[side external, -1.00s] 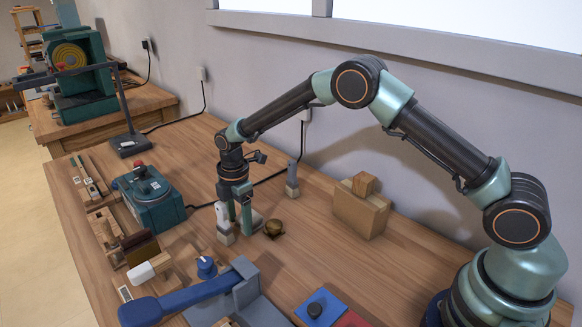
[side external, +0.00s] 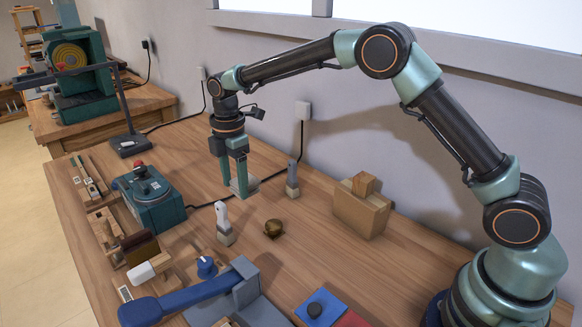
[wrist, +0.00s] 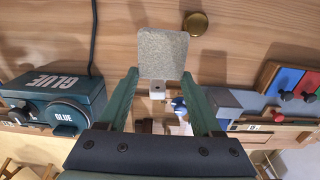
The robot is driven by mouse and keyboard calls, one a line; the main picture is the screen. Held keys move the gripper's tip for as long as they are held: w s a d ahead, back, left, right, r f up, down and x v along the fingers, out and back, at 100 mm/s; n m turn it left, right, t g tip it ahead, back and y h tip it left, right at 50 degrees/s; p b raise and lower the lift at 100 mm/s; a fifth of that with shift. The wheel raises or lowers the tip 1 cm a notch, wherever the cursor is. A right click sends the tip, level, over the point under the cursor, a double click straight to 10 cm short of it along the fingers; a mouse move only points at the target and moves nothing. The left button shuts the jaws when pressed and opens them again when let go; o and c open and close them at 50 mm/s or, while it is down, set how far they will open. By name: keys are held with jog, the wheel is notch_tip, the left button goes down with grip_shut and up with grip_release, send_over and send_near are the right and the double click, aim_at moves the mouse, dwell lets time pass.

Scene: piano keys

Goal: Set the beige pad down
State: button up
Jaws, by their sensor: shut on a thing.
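My gripper (side external: 235,192) is above the table in the side external view, fingers pointing down. It is shut on the beige pad (side external: 247,186), a pale flat square partly hidden by the fingers. In the wrist view the pad (wrist: 162,55) is a speckled grey-beige square beyond the fingertips of my gripper (wrist: 160,82). The pad appears clear of the tabletop (side external: 310,235).
A pale-handled tool (side external: 223,222) stands below my gripper, beside a brass knob (side external: 273,228). A grey-handled tool (side external: 292,180) and a wooden block (side external: 360,212) are to the right. A teal glue machine (side external: 150,200) is left.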

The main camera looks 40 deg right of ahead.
aim_at(233, 181)
notch_tip(233, 181, up, 9)
jog(key=shift+w+f, duration=0.1)
jog(key=shift+f, duration=0.05)
jog(key=w+d+n, duration=0.4)
jog(key=w+n, duration=0.1)
jog(key=n, duration=1.3)
jog(key=f, duration=1.9)
jog(key=shift+w+a+f, duration=0.1)
jog(key=shift+a+f, duration=0.1)
jog(key=shift+f, duration=0.05)
jog(key=shift+f, duration=0.1)
jog(key=o, duration=1.5)
jog(key=shift+f, duration=0.1)
